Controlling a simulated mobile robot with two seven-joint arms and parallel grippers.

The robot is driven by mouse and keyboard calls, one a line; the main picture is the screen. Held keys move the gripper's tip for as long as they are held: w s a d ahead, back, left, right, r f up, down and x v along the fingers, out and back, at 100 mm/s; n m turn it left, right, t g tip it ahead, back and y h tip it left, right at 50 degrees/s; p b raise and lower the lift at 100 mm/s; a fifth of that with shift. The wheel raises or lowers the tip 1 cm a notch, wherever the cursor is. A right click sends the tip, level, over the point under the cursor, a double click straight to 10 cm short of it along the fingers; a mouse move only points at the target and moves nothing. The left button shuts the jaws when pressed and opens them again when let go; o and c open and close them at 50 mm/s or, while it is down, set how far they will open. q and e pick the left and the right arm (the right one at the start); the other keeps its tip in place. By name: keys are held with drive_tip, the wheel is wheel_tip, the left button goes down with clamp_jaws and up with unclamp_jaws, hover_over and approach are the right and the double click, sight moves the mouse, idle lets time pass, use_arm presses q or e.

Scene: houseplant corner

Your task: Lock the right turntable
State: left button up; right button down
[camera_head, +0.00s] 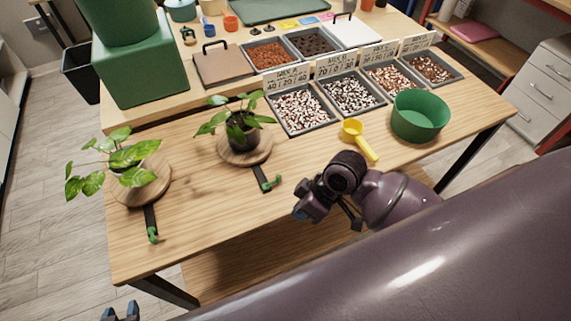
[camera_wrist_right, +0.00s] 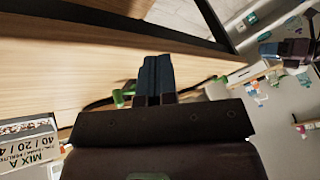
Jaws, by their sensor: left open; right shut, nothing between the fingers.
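The right turntable (camera_head: 262,154) is a round wooden disc bearing a dark-potted leafy plant (camera_head: 241,128). A black strip (camera_head: 258,178) runs from it toward the front edge, with a green lever (camera_head: 271,184) at its end, angled to the right. The left turntable (camera_head: 160,186) has a similar strip and green lever (camera_head: 153,236). My right gripper (camera_head: 303,211) is shut and empty, to the right of the right lever and apart from it. In the right wrist view its closed fingers (camera_wrist_right: 157,72) partly hide a green piece (camera_wrist_right: 122,97), probably that lever. My left gripper (camera_head: 120,312) is open, partly visible at the bottom edge.
A yellow scoop (camera_head: 358,138) and a green pot (camera_head: 420,116) stand behind my right gripper. Several grey trays of mix (camera_head: 302,108) line the back. The bench (camera_head: 200,225) is bare between the two levers and along the front.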

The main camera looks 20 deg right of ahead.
drive_tip(key=w+d, duration=0.1)
drive_tip(key=w, duration=0.1)
drive_tip(key=w+d+n+g, duration=0.1)
drive_tip(key=w, duration=0.2)
drive_tip(key=w+d+r+n+g+y, duration=0.1)
drive_tip(key=w, duration=0.1)
drive_tip(key=shift+w+r, duration=0.1)
drive_tip(key=shift+w, duration=0.05)
use_arm(q)
drive_tip(key=shift+w+r, duration=0.15)
drive_tip(key=shift+r, duration=0.05)
use_arm(e)
drive_tip(key=w+d+r+y, duration=0.1)
drive_tip(key=w+d+r, duration=0.5)
drive_tip(key=w, duration=0.4)
drive_tip(key=shift+d, duration=0.65)
drive_tip(key=shift+r, duration=0.1)
